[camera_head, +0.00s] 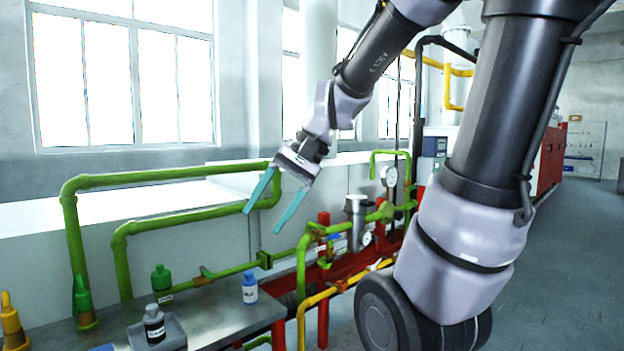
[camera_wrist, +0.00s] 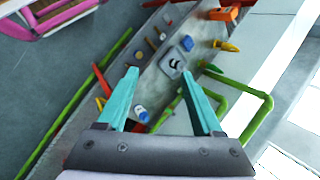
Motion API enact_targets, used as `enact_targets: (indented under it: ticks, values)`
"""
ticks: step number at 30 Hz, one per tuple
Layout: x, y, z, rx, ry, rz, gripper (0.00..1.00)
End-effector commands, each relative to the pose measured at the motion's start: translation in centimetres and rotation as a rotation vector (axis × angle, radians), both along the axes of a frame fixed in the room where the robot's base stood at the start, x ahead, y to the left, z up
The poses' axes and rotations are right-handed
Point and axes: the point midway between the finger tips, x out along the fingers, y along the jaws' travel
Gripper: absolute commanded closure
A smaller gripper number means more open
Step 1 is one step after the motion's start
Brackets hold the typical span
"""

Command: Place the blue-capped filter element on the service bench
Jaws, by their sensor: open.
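A small white cylinder with a blue cap (camera_head: 249,289) stands upright on the grey metal bench (camera_head: 212,312), near its right end. It also shows in the wrist view (camera_wrist: 141,114), close to the left finger in the picture. My gripper (camera_head: 262,222) is open with teal fingers spread. It is empty and hangs above the bench and the green pipes, apart from the blue-capped cylinder.
Yellow (camera_head: 12,322) and green (camera_head: 83,302) cone-shaped items stand at the left. Green pipes (camera_head: 170,176) rise behind the bench; red framework and yellow pipe lie right.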

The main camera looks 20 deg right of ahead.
Motion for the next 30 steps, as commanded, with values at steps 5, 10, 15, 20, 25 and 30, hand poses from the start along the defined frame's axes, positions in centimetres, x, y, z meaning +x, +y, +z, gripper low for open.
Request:
enact_targets:
  ticks: [5,10,15,20,25,30]
  values:
    - [-1.0,-4.9,3.0,-0.251,-0.281,-0.013,0.32]
    - [-1.4,-7.5,5.1,-0.377,-0.433,-0.032,0.32]
    - [-1.5,-8.1,5.6,-0.409,-0.47,-0.038,0.32]
    - [-1.5,-8.1,5.6,-0.408,-0.468,-0.037,0.32]
    - [-1.5,-8.1,5.6,-0.406,-0.467,-0.037,0.32]
    - [-1.5,-8.1,5.6,-0.406,-0.467,-0.037,0.32]
